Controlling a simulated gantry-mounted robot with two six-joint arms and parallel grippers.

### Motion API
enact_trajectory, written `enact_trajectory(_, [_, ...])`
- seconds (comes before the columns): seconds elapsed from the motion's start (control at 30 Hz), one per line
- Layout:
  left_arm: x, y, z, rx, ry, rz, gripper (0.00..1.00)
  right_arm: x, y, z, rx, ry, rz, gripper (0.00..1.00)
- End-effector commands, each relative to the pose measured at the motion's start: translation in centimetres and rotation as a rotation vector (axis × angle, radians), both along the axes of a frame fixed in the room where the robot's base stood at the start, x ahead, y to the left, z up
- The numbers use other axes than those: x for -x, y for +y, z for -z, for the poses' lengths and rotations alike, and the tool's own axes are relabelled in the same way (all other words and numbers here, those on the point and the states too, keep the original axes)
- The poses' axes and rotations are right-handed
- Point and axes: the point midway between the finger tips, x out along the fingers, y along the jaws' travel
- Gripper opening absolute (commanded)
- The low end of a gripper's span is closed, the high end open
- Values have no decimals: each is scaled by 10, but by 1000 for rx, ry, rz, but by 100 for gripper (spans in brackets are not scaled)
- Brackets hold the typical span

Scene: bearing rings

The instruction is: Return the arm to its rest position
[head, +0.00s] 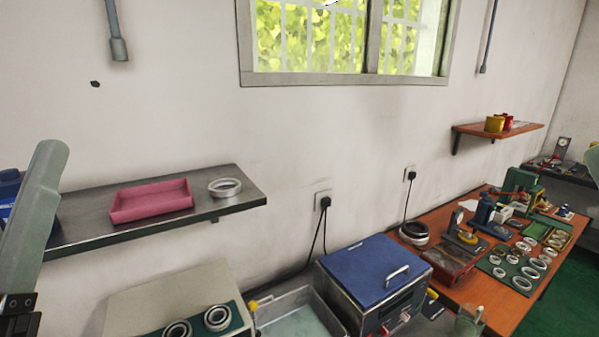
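A grey-green link of my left arm (32,215) rises at the left edge, in front of the wall shelf, with dark joint parts below it. No fingertips of my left gripper show in the head view. A small grey-green part at the right edge looks like a piece of my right arm, and my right gripper is not in view. Whether either gripper holds anything is hidden.
A wall shelf (90,236) holds a pink tray (150,202) and a ring (225,187). Below are a beige box (165,300) with two rings on top, a metal basin (318,298) and a blue-lidded box (372,270). An orange bench (508,310) carries several rings and tools.

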Motion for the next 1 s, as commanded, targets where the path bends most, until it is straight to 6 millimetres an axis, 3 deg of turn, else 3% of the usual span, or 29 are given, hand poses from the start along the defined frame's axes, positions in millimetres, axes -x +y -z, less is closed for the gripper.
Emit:
enact_trajectory(0.07, [16,-31,-7,12,-51,210,64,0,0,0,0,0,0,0])
enact_trajectory(0.1, [15,-33,-33,31,-50,244,64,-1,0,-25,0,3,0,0])
enact_trajectory(0.37, [13,-32,-139,28,-43,232,64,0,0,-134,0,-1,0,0])
enact_trajectory(0.5, [12,-32,-205,28,-42,231,64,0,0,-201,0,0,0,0])
enact_trajectory(0.6, [12,-32,-241,28,-41,230,64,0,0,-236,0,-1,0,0])
enact_trajectory(0.77, [12,-32,-265,28,-40,230,64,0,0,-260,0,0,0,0])
enact_trajectory(1.0, [12,-32,-261,28,-40,230,64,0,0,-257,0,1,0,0])
